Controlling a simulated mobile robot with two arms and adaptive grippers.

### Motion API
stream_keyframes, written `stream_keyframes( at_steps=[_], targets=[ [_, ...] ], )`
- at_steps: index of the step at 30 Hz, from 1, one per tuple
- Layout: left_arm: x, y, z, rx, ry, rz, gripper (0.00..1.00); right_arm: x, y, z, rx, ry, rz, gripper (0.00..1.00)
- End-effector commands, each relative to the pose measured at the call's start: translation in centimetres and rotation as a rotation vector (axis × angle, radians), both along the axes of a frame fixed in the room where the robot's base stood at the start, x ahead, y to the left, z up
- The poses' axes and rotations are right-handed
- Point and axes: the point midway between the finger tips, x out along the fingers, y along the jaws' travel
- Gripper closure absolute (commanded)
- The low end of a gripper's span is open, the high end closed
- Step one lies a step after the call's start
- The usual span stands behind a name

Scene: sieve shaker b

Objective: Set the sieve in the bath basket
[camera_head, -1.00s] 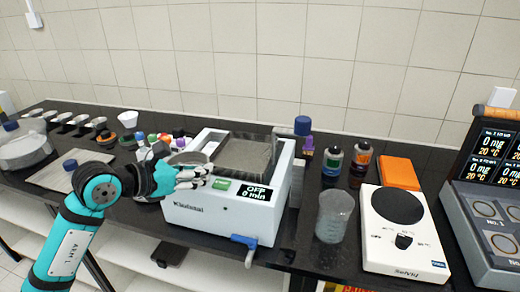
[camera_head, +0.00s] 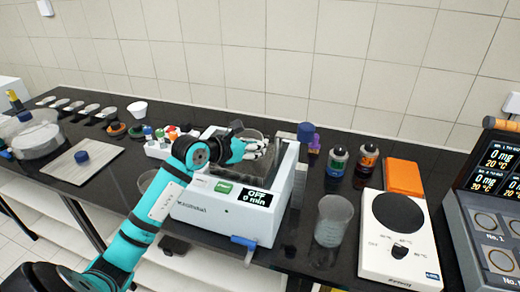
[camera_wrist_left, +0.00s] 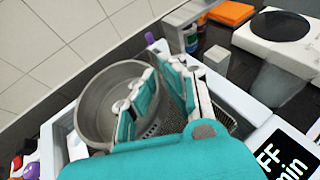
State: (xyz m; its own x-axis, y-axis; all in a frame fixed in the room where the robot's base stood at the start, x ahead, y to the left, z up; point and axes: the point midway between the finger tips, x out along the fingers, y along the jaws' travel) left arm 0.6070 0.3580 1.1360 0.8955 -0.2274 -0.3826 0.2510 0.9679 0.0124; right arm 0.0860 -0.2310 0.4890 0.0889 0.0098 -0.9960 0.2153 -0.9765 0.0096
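The sieve (camera_wrist_left: 106,98), a round grey metal pan, is held by my left gripper (camera_wrist_left: 160,95). Its fingers are shut on the sieve's wall, one inside and one outside. In the head view the sieve (camera_head: 250,133) is partly hidden behind the gripper (camera_head: 252,148), over the open top of the white bath (camera_head: 215,212). The bath basket (camera_wrist_left: 220,113) shows as metal mesh under and beside the fingers, mostly hidden by them. I cannot tell whether the sieve touches the basket. My right gripper is not in view.
The bath's display reads OFF and 0 min. A glass beaker (camera_head: 332,222) and a hotplate (camera_head: 398,262) stand to its right. A rack of coloured caps (camera_head: 160,147) is to the left. A blue-topped post (camera_head: 304,135) stands by the bath's back right.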

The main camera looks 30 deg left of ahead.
Motion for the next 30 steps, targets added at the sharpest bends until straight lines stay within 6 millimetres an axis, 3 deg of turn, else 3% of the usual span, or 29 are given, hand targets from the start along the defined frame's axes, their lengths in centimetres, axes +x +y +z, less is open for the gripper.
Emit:
stream_keyframes(
  at_steps=[4,10,17,23,30],
  targets=[
    [1.2,-0.3,-0.3,-0.002,0.005,-0.001,1.00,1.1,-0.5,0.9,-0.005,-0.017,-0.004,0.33],
    [1.0,-0.2,-3.2,-0.001,0.002,-0.001,1.00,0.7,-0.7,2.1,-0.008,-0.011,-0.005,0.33],
    [1.0,-0.2,-3.6,0.002,0.000,-0.001,1.00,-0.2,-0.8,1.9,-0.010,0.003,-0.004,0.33],
    [1.0,-0.2,-3.7,0.001,0.001,-0.001,0.72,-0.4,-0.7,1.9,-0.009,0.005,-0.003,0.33],
    [1.0,-0.2,-3.7,0.001,0.001,-0.001,0.71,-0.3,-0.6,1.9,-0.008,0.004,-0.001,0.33]
  ],
)
